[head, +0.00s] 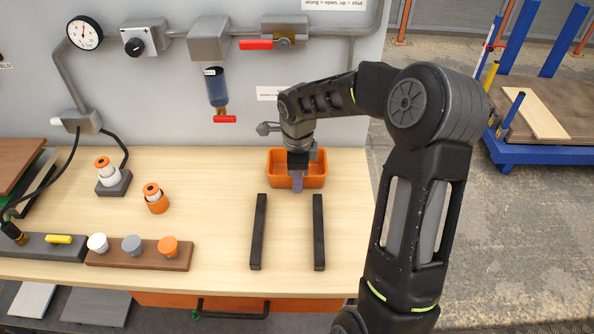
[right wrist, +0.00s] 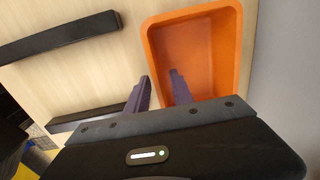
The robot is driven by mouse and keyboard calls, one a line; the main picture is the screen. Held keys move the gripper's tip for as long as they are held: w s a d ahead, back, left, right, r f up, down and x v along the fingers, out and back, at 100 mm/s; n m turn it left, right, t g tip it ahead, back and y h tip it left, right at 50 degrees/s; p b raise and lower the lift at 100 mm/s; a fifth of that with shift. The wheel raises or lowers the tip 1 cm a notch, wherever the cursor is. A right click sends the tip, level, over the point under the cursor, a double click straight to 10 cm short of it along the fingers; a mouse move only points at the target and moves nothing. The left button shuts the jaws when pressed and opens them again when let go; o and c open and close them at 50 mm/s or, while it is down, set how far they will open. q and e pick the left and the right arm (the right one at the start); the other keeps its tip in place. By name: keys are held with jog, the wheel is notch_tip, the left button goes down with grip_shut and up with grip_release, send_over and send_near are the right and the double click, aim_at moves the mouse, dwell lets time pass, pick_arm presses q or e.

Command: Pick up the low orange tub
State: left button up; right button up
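The low orange tub (head: 318,180) stands on the wooden bench near the back right, against the grey panel. In the right wrist view the empty-looking tub (right wrist: 207,50) fills the upper right. The fingers are apart, with gaps beside the rim. My left gripper is not in view.
Two dark bars (head: 259,232) (head: 319,232) lie on the bench in front of the tub. A brown block with several knobs (head: 140,254) and an orange-and-white fitting (head: 155,199) are further left. A red-handled valve (head: 272,44) is on the pipe above.

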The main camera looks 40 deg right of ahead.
dwell(0.3)
grip_shut()
dwell(1.3)
